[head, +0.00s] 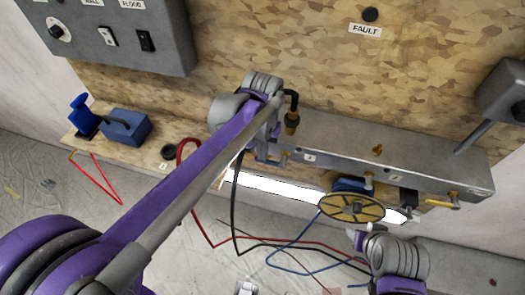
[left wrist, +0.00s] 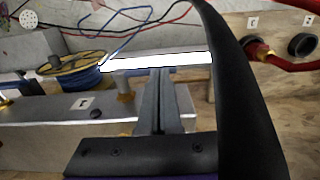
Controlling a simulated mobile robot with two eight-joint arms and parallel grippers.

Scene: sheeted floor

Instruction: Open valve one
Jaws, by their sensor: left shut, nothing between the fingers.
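A long grey metal manifold (head: 400,165) runs along the wooden board. A small white plate that looks marked 1 (head: 310,157) is on its face, and the plate shows upside down in the left wrist view (left wrist: 80,103). A brass valve fitting (left wrist: 125,84) stands beside this plate; its handle is not clear. My left gripper (left wrist: 160,75) is shut and empty, its fingers reaching over the manifold's edge just right of that fitting in the left wrist view. I cannot tell if they touch it. In the head view my left wrist largely hides the gripper. My right gripper's fingers are not clearly visible.
A yellow lever (head: 442,203) is at the right end. Red, black and blue hoses loop below.

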